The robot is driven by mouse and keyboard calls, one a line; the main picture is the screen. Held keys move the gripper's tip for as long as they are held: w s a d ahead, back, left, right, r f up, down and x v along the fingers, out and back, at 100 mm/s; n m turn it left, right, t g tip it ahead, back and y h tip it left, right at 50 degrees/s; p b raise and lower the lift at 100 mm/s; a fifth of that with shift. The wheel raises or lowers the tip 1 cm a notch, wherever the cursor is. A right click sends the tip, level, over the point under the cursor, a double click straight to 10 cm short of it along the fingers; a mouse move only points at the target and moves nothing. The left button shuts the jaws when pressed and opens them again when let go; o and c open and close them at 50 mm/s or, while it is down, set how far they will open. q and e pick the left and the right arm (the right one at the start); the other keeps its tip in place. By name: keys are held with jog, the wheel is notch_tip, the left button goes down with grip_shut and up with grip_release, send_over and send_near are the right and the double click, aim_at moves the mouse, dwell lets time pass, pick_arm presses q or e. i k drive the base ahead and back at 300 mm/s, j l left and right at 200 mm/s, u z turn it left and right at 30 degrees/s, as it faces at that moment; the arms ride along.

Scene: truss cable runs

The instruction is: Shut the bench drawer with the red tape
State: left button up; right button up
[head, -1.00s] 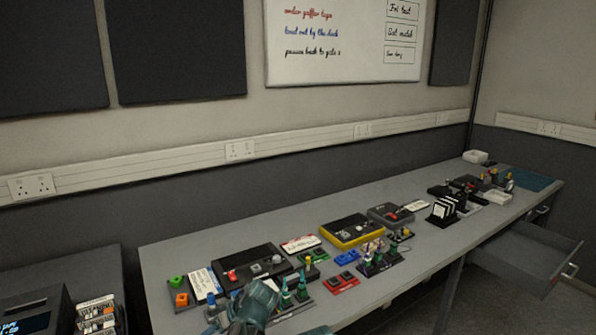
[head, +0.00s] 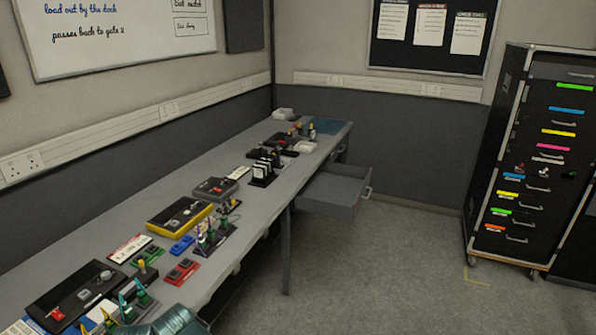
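A grey bench drawer (head: 335,198) stands pulled out under the far right part of the bench (head: 105,238). Its inside looks empty, and a pale handle (head: 367,192) is on its front. I cannot make out any red tape on it from this angle. A smaller front with a handle shows farther back under the bench, and it looks shut. A teal part of mine shows at the bottom edge, far from the drawer. No gripper fingertips are in view.
Several control boxes, including a yellow-edged one (head: 180,216), cover the bench top. A bench leg (head: 287,250) stands left of the open drawer. The floor (head: 390,275) in front is clear. A black wheeled cabinet (head: 530,160) with coloured labels stands at the right.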

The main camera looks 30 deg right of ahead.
aim_at(336, 191)
jog(key=i+l+z, duration=0.1)
jog(key=l+z, duration=0.25)
jog(key=i+l+z, duration=0.15)
jog(key=l+z, duration=0.2)
jog(key=i+l+z, duration=0.2)
jog(key=l+z, duration=0.15)
jog(key=i+l+z, duration=0.3)
jog(key=i+l, duration=0.15)
jog(key=i, duration=0.2)
jog(key=i+l, duration=0.15)
jog(key=i, duration=0.25)
jog(key=i+l+u, duration=0.1)
jog(key=i, duration=0.25)
jog(key=l, duration=0.1)
